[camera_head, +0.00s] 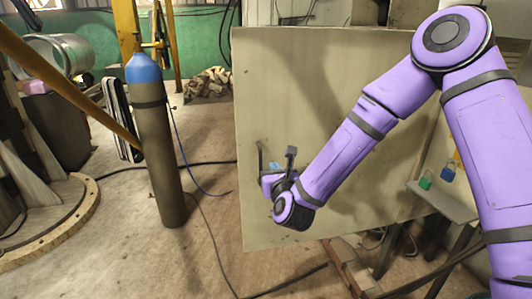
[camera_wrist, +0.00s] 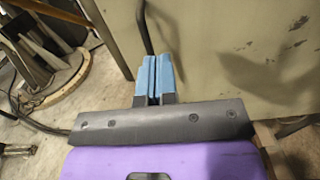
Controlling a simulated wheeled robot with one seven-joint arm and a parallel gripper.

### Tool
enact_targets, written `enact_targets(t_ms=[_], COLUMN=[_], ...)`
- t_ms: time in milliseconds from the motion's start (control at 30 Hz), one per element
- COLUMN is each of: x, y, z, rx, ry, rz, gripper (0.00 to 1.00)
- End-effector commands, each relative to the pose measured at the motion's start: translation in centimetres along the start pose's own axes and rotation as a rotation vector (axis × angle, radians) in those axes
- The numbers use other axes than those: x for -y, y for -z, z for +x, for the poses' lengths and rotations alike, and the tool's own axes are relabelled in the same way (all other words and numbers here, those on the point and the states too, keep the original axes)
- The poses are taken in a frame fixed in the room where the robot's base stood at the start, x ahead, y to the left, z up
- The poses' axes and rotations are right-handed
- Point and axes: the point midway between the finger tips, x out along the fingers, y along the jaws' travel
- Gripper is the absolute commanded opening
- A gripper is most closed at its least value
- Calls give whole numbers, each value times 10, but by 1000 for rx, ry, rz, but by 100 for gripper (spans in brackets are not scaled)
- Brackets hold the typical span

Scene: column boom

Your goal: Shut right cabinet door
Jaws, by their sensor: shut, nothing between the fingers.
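The cabinet door (camera_head: 340,85) is a large beige panel standing open in the middle of the head view. My purple arm crosses in front of it. A thin dark bar handle (camera_head: 261,155) is near the door's left edge, and it also shows in the wrist view (camera_wrist: 146,30). My gripper (camera_head: 275,167) is at the lower left of the door, close beside the handle. In the wrist view its blue fingers (camera_wrist: 154,72) are together with nothing between them, just below the handle. I cannot tell whether they touch the handle or door.
A shelf (camera_head: 443,202) beyond the door's right edge bears a green padlock (camera_head: 426,180) and a blue padlock (camera_head: 448,172). A gas cylinder (camera_head: 160,150) with a blue top stands left of the door. Cables lie on the floor between them, which is otherwise mostly clear.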

Motion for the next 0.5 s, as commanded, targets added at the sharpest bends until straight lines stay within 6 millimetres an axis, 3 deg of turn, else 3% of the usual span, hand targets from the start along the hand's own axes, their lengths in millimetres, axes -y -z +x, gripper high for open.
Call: enact_targets(t_ms=[200,500], x=[0,0], y=[-1,-1], z=[42,90], rx=[2,1], ry=[2,0], rz=[-1,-2], gripper=[0,0])
